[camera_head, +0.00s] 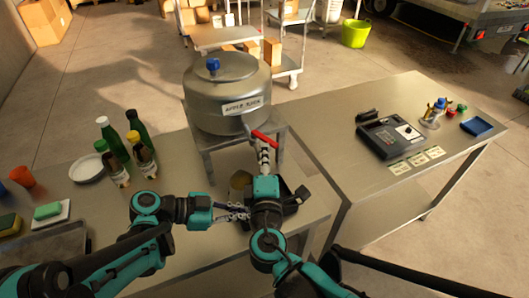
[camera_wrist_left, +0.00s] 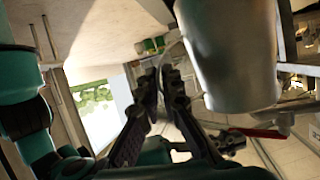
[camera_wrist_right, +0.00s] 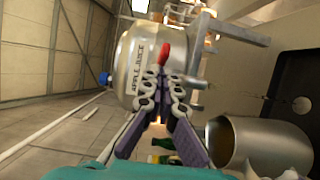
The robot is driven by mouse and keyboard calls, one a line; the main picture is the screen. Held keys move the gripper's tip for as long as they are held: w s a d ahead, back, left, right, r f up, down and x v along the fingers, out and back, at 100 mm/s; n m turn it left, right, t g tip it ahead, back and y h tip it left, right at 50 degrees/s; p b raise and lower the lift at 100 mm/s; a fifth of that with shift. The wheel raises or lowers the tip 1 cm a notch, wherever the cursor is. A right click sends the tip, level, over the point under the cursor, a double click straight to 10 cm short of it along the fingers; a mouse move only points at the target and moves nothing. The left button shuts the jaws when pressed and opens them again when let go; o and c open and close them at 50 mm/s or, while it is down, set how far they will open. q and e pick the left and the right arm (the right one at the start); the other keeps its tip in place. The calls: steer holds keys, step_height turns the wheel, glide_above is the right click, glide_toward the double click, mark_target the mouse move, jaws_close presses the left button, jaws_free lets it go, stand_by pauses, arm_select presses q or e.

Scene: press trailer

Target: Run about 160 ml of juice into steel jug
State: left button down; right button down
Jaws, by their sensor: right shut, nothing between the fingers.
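The steel juice tank (camera_head: 222,100), labelled APPLE JUICE, stands on a metal stand; it shows in the right wrist view (camera_wrist_right: 125,70). Its red tap lever (camera_head: 265,139) shows just beyond my right fingertips in the right wrist view (camera_wrist_right: 163,53). My right gripper (camera_head: 265,149) is shut and empty, close by the lever; contact is unclear. The steel jug (camera_head: 239,183) is below the tap area, partly hidden by my arms; its open mouth shows in the right wrist view (camera_wrist_right: 260,145). My left gripper (camera_wrist_left: 160,80) appears shut on the jug's handle. No juice stream or fill level is visible.
Several bottles (camera_head: 140,150) and a white plate (camera_head: 87,168) stand left of the tank. A sponge (camera_head: 47,211) lies farther left. The right table carries a dark device (camera_head: 391,136), cards (camera_head: 418,159) and a blue tray (camera_head: 478,126).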

mark_target(277, 147)
steer(key=shift+w+d, duration=0.1)
steer(key=shift+w+d+n+g+y, duration=0.15)
steer(key=shift+w+d+n+y, duration=0.1)
steer(key=shift+d+n+y, duration=0.55)
steer(key=shift+w+d+n+g+y, duration=0.25)
steer(key=shift+n+y, duration=0.2)
steer(key=shift+y, duration=0.7)
steer(key=shift+w+d+n+g+y, duration=0.1)
steer(key=shift+w+d+n+y, duration=0.15)
steer(key=shift+d+n+y, duration=0.5)
arm_select(q)
steer(key=shift+w, duration=0.1)
arm_select(e)
steer(key=w+d+n+g+y, duration=0.2)
steer(key=w+n+g+y, duration=0.2)
steer(key=w+n+y, duration=0.1)
steer(key=shift+w+y, duration=0.45)
steer(key=shift+y, duration=0.85)
steer(key=shift+w+d, duration=0.1)
